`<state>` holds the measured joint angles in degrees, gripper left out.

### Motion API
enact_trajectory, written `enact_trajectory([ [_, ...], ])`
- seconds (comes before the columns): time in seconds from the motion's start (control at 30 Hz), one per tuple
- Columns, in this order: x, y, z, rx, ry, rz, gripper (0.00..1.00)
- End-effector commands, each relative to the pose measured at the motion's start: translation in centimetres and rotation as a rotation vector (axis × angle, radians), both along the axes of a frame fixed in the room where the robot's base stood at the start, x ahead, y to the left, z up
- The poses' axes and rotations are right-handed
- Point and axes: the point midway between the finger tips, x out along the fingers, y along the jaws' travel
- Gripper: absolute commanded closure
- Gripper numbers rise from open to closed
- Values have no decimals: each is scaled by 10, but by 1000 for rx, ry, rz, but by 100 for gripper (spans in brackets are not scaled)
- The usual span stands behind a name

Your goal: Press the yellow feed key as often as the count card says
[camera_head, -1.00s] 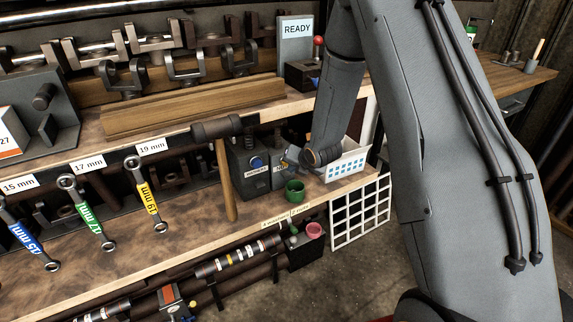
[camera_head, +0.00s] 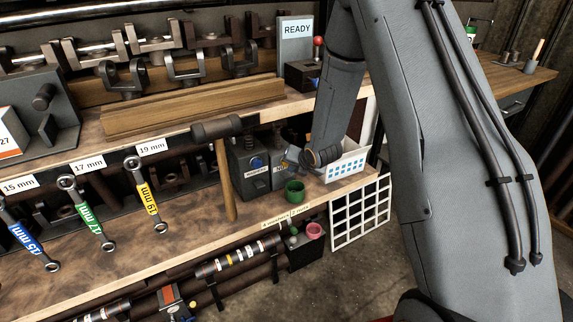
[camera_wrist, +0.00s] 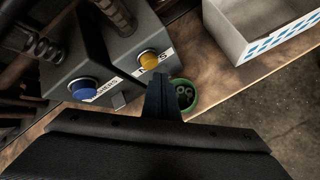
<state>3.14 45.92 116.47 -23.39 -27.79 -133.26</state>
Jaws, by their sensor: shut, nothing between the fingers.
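The yellow feed key (camera_wrist: 149,60) is a round button on a grey box, with a white label below it that my gripper partly hides. My gripper (camera_wrist: 161,77) is shut and empty, its tips just below the key in the wrist view; I cannot tell whether they touch it. In the head view my gripper (camera_head: 289,158) is at the yellow-key box (camera_head: 284,178). A pale card strip (camera_head: 285,215) on the bench's front edge has small text, perhaps naming washers and nuts; I cannot read its numbers surely.
A blue button (camera_wrist: 83,89) is on the neighbouring box. A green cup (camera_head: 294,191) with small ring-shaped parts stands in front of the boxes. A white bin (camera_head: 347,163) is to the right, a hammer (camera_head: 226,180) to the left. A sign (camera_head: 296,40) reads READY.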

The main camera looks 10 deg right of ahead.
Motion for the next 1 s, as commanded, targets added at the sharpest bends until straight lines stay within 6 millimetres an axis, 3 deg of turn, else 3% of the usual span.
enact_trajectory([
  [1.0, 8, 2, 0, 0, -1, 0, 100],
])
